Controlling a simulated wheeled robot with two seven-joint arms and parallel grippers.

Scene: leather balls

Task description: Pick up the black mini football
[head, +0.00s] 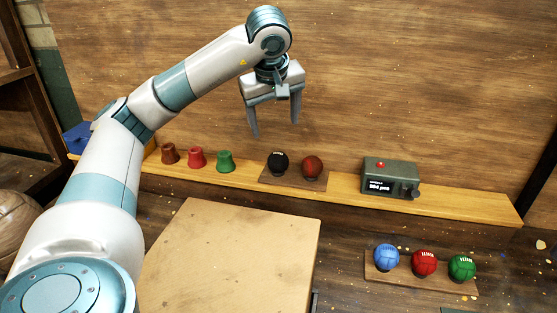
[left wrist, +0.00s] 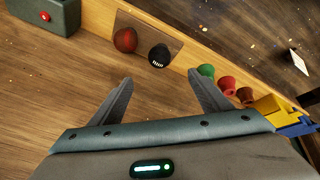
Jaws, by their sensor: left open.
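The black mini football (head: 278,162) sits on a small brown wooden stand on the back shelf, just left of a brown-red ball (head: 312,166). My left gripper (head: 274,128) is open and empty, its fingers pointing down, above the black ball in the head view. In the left wrist view the black ball (left wrist: 159,56) lies beyond and between the open fingertips (left wrist: 162,80), apart from them, with white marks on its side. My right gripper is in neither view.
Brown, red and green cups (head: 196,157) stand left of the stand. A grey-green device (head: 390,178) stands to its right. Blue, red and green balls (head: 424,263) sit on a front-right stand. A pale board (head: 235,255) lies in front.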

